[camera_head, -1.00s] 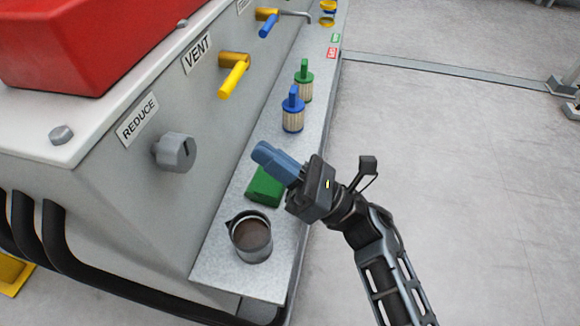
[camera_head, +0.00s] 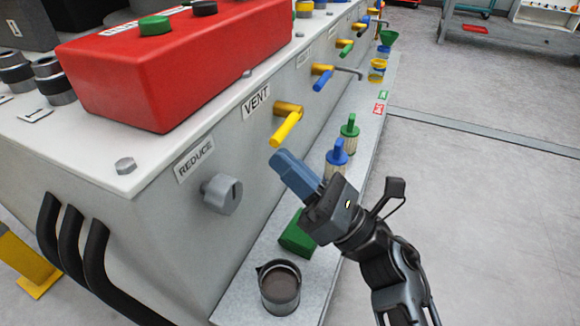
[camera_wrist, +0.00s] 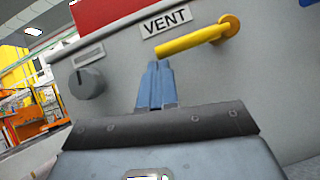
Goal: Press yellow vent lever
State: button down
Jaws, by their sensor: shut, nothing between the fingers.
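The yellow vent lever (camera_head: 286,128) sticks out from the grey panel, just right of the VENT label (camera_head: 256,102). Its handle points out and down to the left in the head view. In the wrist view the lever (camera_wrist: 192,41) crosses above my fingertips, its free end near them. My gripper (camera_head: 280,160) has blue fingers, shut and empty, with the tips just below the lever's free end. It also shows in the wrist view (camera_wrist: 155,70). Whether the tips touch the lever cannot be told.
A grey REDUCE knob (camera_head: 222,194) is left of the lever. A blue-handled lever (camera_head: 322,78) is farther along the panel. On the ledge (camera_head: 240,300) stand a dark-filled cup (camera_head: 279,287), a green block (camera_head: 297,236) and blue (camera_head: 337,153) and green (camera_head: 349,128) filters.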

jog(key=shift+r, duration=0.15)
jog(key=shift+r+m+t+p, duration=0.2)
jog(key=shift+m+t+p, duration=0.2)
jog(key=shift+m+p, duration=0.2)
jog(key=shift+s+r+m+h+p, duration=0.1)
jog(key=shift+m+h+p, duration=0.2)
jog(key=shift+h, duration=0.1)
jog(key=w+d+r+m+t+h+p, duration=0.1)
jog(key=w+r+m+h+p, duration=0.2)
jog(key=m+p, duration=0.5)
jog(key=w+d+r+m+t+h+p, duration=0.1)
jog(key=w+r+m+h+p, duration=0.2)
jog(key=p, duration=2.2)
jog(key=shift+r+m+t+h+p, duration=0.4)
jog(key=shift+r+m+h, duration=1.4)
jog(key=shift+r+m, duration=1.15)
jog(key=shift+w+d, duration=0.1)
